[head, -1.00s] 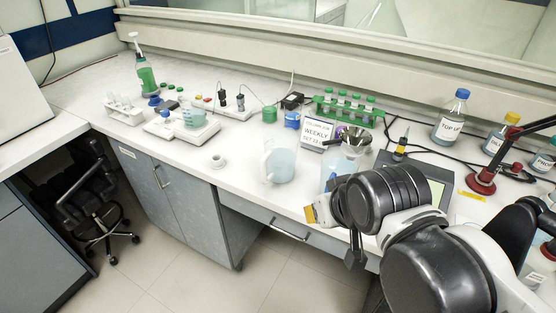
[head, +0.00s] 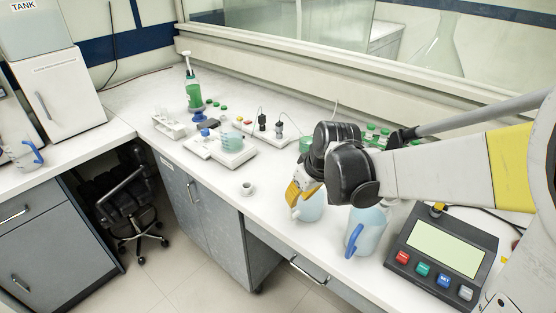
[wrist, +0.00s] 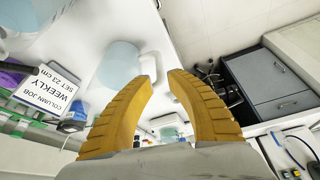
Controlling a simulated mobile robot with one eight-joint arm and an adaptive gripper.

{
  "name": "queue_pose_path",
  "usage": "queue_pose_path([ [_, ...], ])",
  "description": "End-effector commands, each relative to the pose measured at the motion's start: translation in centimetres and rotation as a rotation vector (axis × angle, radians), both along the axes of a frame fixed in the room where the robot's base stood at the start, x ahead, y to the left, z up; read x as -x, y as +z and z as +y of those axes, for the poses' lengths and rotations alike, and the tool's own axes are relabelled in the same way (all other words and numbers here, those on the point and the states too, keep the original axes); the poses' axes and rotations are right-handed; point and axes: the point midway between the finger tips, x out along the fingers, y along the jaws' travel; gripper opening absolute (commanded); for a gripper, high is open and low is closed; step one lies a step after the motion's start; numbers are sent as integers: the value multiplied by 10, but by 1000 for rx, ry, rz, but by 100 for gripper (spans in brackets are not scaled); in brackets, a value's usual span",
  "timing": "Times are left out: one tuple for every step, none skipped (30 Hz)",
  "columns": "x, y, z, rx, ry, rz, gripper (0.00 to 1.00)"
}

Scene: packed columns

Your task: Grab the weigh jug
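No readable label marks one vessel as the weigh jug. A clear jug with pale blue liquid (head: 312,208) stands on the white counter, partly hidden behind my gripper (head: 297,193). In the wrist view, what looks like this jug (wrist: 118,66) lies just left of the fingertips. A second pale blue jug with a bright blue handle (head: 368,232) stands to its right, near the counter's front edge. Another blue-handled jug (head: 22,153) is on the far-left counter. In the wrist view my gripper (wrist: 161,72) has its yellow fingers apart, with nothing held between them.
A balance with a large display (head: 440,248) sits at the right. A stirrer plate (head: 220,152) holds a beaker of bluish liquid (head: 231,140). A small white cup (head: 247,188) stands near the front edge. A sign (wrist: 50,90) and green-capped tubes are near the back.

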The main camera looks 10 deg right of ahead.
Motion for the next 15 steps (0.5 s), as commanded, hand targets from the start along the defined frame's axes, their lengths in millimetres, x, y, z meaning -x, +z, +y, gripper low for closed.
queue_pose_path([
  [-4,-12,2,0,1,0,20],
  [-5,-17,2,0,1,0,20],
  [-8,-24,3,0,0,0,20],
  [-10,-28,4,0,0,0,20],
  [-11,-32,4,0,0,0,20],
  [-13,-36,5,0,-1,0,20],
  [-14,-38,5,0,-1,0,20],
  [-15,-40,6,0,-1,0,20],
  [-15,-42,6,1,-1,0,20],
  [-16,-43,6,1,-1,0,20],
  [-16,-45,6,1,-1,0,20],
  [-17,-47,6,1,-1,0,20],
  [-18,-50,6,1,-1,0,20],
  [-19,-53,7,1,-1,0,20],
  [-21,-59,7,1,-1,0,20],
])
